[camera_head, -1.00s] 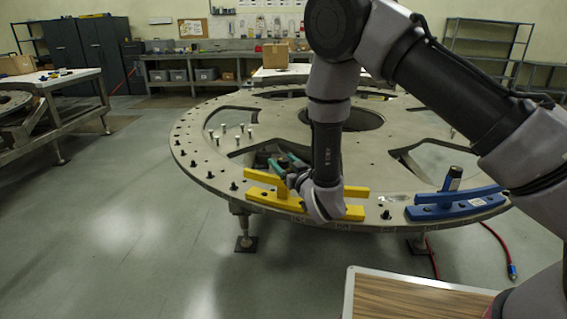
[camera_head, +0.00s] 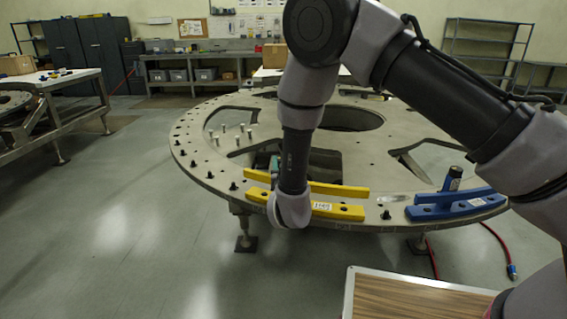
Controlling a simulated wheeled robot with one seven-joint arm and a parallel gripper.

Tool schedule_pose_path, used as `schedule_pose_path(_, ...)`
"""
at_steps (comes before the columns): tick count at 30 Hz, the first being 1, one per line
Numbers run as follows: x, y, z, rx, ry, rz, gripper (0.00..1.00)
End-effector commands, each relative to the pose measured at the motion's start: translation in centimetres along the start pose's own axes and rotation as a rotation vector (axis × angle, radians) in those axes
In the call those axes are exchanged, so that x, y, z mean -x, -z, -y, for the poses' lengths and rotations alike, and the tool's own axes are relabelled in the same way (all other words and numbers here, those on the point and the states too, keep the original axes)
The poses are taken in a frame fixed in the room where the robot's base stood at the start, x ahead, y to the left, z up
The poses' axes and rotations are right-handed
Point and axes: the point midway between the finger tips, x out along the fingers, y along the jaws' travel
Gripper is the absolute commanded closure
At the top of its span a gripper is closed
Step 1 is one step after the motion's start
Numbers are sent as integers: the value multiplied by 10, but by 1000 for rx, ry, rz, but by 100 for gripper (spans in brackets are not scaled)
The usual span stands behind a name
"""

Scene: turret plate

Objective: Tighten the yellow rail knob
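The yellow rail (camera_head: 330,210) lies along the near edge of the round turret plate (camera_head: 215,172). It has a lower bar with dark holes and a label, and a raised upper bar (camera_head: 338,189). My arm comes down in front of the rail's left-middle part, and my wrist hides the yellow knob. My gripper is mostly hidden behind my wrist; only a small teal-green part of it (camera_head: 274,163) shows above the rail. I cannot see its fingertips or whether it touches the knob.
A blue rail (camera_head: 455,204) with a dark-topped knob (camera_head: 453,178) sits to the right on the plate. Several upright bolts (camera_head: 226,128) stand at the left. A wood-topped table (camera_head: 420,298) is at the near right. A red hose (camera_head: 498,240) lies on the floor.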

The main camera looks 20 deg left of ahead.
Motion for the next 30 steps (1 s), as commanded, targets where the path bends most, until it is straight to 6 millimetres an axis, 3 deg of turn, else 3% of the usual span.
schedule_pose_path(5,0,0,0,0,1,1,100)
schedule_pose_path(6,0,0,0,0,1,1,50)
schedule_pose_path(8,0,0,0,0,1,1,27)
schedule_pose_path(9,0,0,0,0,1,1,23)
schedule_pose_path(20,5,0,1,1,3,1,23)
schedule_pose_path(30,66,0,1,3,6,2,23)
